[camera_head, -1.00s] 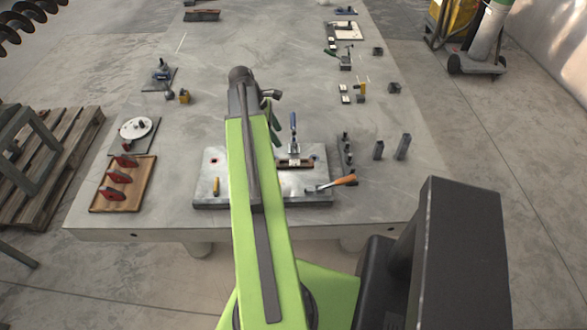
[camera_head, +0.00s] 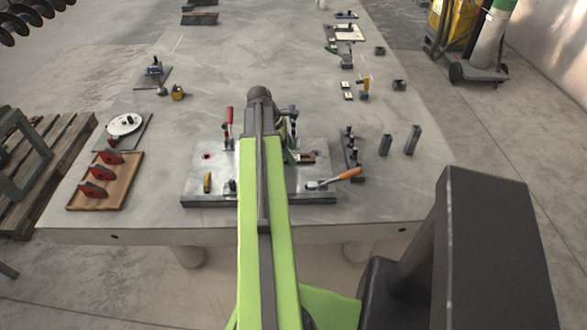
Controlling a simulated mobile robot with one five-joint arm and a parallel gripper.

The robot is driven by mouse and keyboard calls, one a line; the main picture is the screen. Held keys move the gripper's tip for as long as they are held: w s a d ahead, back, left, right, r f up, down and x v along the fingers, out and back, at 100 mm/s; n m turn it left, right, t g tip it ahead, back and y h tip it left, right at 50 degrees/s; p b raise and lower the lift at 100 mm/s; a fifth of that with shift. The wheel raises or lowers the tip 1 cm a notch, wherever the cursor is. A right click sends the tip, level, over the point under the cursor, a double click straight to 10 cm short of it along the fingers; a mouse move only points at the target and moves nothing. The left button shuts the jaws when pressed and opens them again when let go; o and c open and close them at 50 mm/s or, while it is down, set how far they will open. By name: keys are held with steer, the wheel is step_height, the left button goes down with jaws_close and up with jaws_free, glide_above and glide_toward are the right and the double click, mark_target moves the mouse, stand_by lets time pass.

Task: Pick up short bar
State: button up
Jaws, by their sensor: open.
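Two dark upright bars stand on the table to the right of the steel fixture plate (camera_head: 205,188): a left bar (camera_head: 385,145) and a right bar (camera_head: 412,140). The left one looks slightly shorter. I cannot tell for sure which piece is the short bar. A small brown-red bar (camera_head: 307,158) also lies on the plate. My gripper (camera_head: 289,153) is mostly hidden behind my green arm. A dark green part of it shows over the plate, left of the upright bars and apart from them. It is open, and I see nothing held.
A dark rack (camera_head: 350,150) stands between the plate and the upright bars. A wooden tray (camera_head: 128,185) with red parts lies left. The table's right front is clear.

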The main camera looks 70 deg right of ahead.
steer(key=shift+x, duration=0.85)
steer(key=shift+r, duration=0.2)
jaws_close()
